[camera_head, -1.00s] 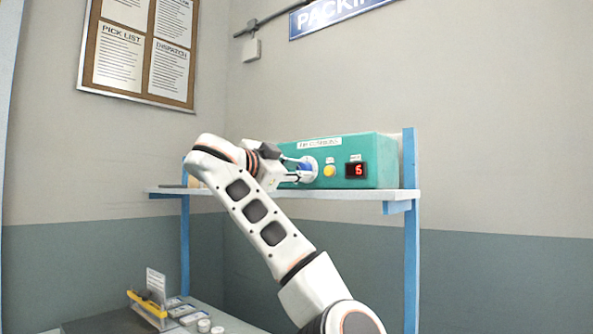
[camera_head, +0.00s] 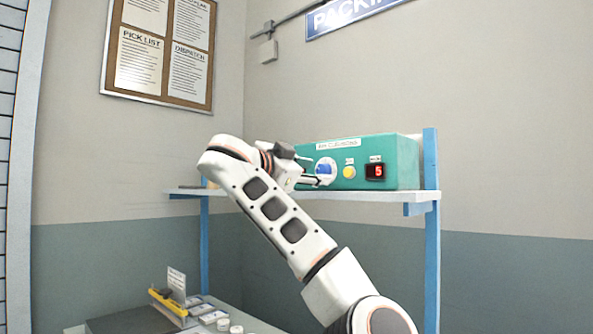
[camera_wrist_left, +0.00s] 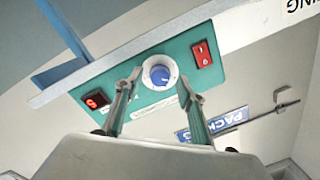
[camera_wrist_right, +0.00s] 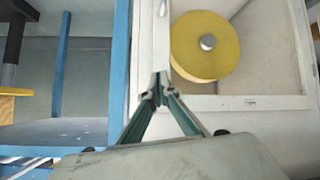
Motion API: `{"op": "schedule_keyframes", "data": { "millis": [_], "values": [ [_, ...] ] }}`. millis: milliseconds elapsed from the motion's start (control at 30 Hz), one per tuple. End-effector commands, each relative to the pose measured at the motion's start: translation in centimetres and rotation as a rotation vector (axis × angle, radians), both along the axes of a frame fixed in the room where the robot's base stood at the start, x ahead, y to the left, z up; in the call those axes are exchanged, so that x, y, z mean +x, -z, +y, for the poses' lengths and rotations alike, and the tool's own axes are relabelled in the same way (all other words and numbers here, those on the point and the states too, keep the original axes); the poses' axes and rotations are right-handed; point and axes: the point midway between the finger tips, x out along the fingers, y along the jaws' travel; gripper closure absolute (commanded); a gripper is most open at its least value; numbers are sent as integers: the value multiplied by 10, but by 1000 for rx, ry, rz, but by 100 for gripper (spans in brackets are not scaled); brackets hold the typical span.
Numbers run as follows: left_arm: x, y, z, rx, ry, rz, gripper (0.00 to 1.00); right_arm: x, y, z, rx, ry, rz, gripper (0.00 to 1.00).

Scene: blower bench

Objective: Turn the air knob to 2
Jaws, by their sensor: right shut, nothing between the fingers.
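The air knob (camera_head: 324,168) is blue on a white round dial, on the front of a green blower box (camera_head: 400,160). The box's red display (camera_head: 375,171) reads 5. My left gripper (camera_head: 317,181) is at the knob's lower left in the head view. In the left wrist view the knob (camera_wrist_left: 160,74) lies between the spread fingers of my left gripper (camera_wrist_left: 160,86), with gaps on both sides. The dial's marks are too small to read. My right gripper (camera_wrist_right: 160,88) is shut and empty, away from the box.
The box stands on a shelf (camera_head: 425,196) with blue posts. A yellow button (camera_head: 349,172) sits between knob and display. A red switch (camera_wrist_left: 202,54) is on the knob's other side. A yellow roll (camera_wrist_right: 205,46) lies in a white frame beyond my right gripper.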

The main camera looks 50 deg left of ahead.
Motion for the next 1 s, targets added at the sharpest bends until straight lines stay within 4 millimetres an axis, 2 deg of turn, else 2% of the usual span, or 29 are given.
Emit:
{"op": "schedule_keyframes", "data": {
  "millis": [200, 500, 700, 1000],
  "values": [
    [-40, -2, -6, -1, -4, -5, 61, -1, 1, 0, 0, 1, 2, 100],
    [-83, -2, -15, -2, -2, -4, 61, -1, 1, 0, 0, 0, 3, 100],
    [-98, -2, -17, -2, 0, -2, 61, -1, 1, 0, 0, 0, 3, 100],
    [-103, -1, -18, -1, 0, -2, 61, -1, 1, 0, 0, 0, 3, 100]
  ]
}}
